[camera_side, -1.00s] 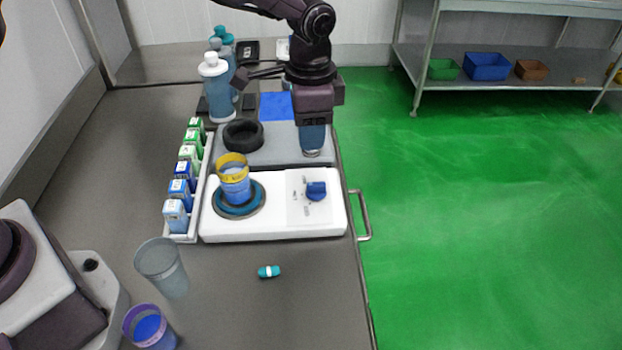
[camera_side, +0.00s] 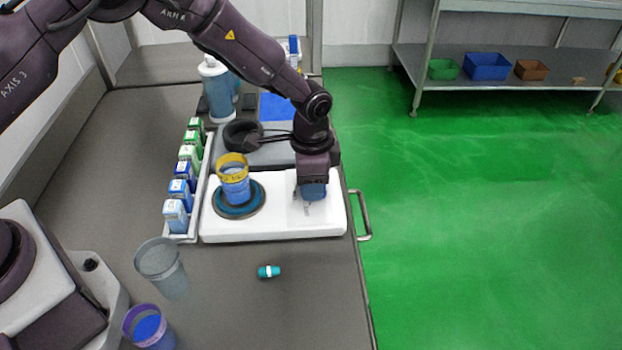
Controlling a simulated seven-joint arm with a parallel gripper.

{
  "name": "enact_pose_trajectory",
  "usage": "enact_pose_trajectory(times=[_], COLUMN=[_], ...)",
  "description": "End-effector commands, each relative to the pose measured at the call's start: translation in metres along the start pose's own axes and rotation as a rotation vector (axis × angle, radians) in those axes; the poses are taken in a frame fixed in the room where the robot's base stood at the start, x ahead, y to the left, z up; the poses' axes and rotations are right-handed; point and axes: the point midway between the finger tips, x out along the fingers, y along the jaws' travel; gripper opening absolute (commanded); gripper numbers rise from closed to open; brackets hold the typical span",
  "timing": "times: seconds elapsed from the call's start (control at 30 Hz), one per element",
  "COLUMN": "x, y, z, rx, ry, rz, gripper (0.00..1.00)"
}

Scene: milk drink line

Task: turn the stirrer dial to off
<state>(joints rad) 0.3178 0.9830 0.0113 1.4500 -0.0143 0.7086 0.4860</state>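The stirrer (camera_side: 270,228) is a white box on the grey bench. On its left side a round blue plate (camera_side: 240,210) carries a clear beaker with a yellow rim and blue contents (camera_side: 234,182). My gripper (camera_side: 313,192) points straight down over the right part of the stirrer, at the dial's place. The blue dial is hidden behind or under my gripper's blue end, so its setting does not show. I cannot tell whether the fingers touch the dial, or whether they are open or shut.
A rack (camera_side: 184,236) of several small cartons stands left of the stirrer. A dark ring (camera_side: 240,134) lies on the grey device behind. A clear cup (camera_side: 162,266), a purple-rimmed cup (camera_side: 148,326) and a teal-and-white capsule (camera_side: 269,272) are in front. Bench is clear around the capsule.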

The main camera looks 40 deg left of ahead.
Motion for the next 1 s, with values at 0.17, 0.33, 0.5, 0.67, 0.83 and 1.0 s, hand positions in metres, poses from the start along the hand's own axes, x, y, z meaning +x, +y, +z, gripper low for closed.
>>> enact_pose_trajectory(times=[0.17, 0.33, 0.5, 0.67, 0.83, 1.0], x=[0.0010, 0.0009, 0.0008, 0.0007, 0.0006, 0.0005], y=[-0.0001, -0.0001, -0.0001, -0.0001, 0.0003, 0.0010], z=[-0.0001, 0.0000, 0.0000, 0.0001, 0.0001, 0.0002], rx=[0.000, 0.000, 0.000, -0.006, -0.047, -0.141], ry=[0.001, 0.000, 0.000, 0.000, 0.000, 0.000], rz=[0.000, 0.000, 0.000, 0.000, 0.000, 0.000], gripper=[0.39, 0.21, 0.00, 0.00, 0.00, 0.00])
